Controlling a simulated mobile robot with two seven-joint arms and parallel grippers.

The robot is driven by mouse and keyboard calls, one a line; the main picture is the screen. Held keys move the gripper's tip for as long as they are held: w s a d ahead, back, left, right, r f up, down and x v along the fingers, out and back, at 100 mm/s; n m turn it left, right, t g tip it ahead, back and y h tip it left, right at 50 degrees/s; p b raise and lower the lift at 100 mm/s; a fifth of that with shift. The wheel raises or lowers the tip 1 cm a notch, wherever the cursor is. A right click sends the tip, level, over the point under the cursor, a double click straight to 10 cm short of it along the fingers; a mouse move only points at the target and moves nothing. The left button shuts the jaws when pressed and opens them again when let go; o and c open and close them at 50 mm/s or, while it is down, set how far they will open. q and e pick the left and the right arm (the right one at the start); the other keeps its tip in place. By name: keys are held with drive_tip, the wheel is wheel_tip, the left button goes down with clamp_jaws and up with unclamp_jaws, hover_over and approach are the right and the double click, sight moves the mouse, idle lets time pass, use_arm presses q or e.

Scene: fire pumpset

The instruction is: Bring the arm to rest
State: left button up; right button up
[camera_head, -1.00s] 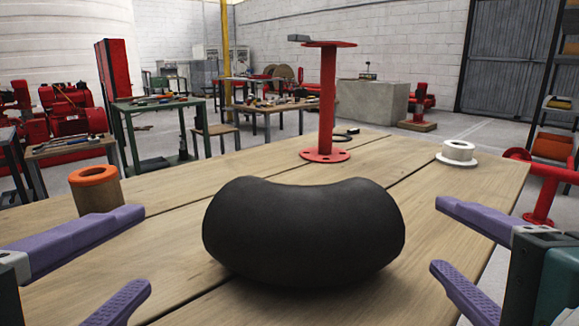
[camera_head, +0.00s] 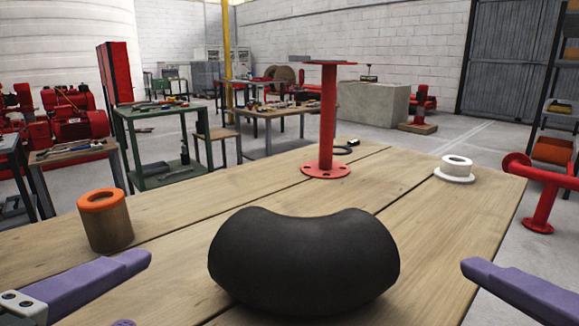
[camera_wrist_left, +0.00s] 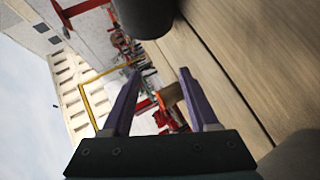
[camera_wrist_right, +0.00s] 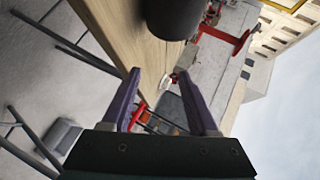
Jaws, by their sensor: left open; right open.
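My left gripper (camera_head: 137,290) is at the lower left of the head view, open and empty, with purple fingers. Only its upper finger and the tip of the lower one show there. My right gripper (camera_wrist_right: 159,72) is open and empty in the right wrist view. In the head view only one of its fingers shows, at the right edge. A dark, bean-shaped curved piece (camera_head: 305,262) rests on the wooden table (camera_head: 420,235) between the grippers, apart from both. It also shows at the top of the left wrist view (camera_wrist_left: 146,18) and the right wrist view (camera_wrist_right: 172,18).
A brown cylinder with an orange top (camera_head: 106,222) stands beyond my left gripper. A red flanged pipe (camera_head: 327,120) stands upright at the table's far side. A white flanged ring (camera_head: 455,170) lies near the right edge. The tabletop between them is clear.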

use_arm(q)
drive_tip(key=s+a+r+m+g+p, duration=0.3)
drive_tip(key=s+r+m+g+p, duration=0.25)
drive_tip(key=r+m+p, duration=0.55)
drive_tip(key=s+a+r+m+g+p, duration=0.2)
drive_tip(key=s+r+m+g+p, duration=0.4)
drive_tip(key=p, duration=0.9)
use_arm(e)
drive_tip(key=s+d+r+n+g, duration=0.3)
drive_tip(key=s+r+n+g, duration=0.25)
drive_tip(key=r+n, duration=0.3)
drive_tip(key=s+d+r+n+g, duration=0.2)
drive_tip(key=s+r+n+g, duration=0.3)
drive_tip(key=s+r+n, duration=0.3)
use_arm(q)
wheel_tip(320, 180, up, 35)
drive_tip(key=s+t+p, duration=0.1)
drive_tip(key=p, duration=3.4)
use_arm(e)
wheel_tip(320, 180, up, 36)
drive_tip(key=shift+w+f+n, duration=0.15)
drive_tip(key=shift+w+n, duration=0.2)
drive_tip(key=shift+w, duration=0.1)
use_arm(q)
drive_tip(key=shift+s+r+t, duration=0.1)
drive_tip(key=shift+t, duration=0.15)
use_arm(e)
drive_tip(key=shift+d+t, duration=0.1)
drive_tip(key=shift+t, duration=0.15)
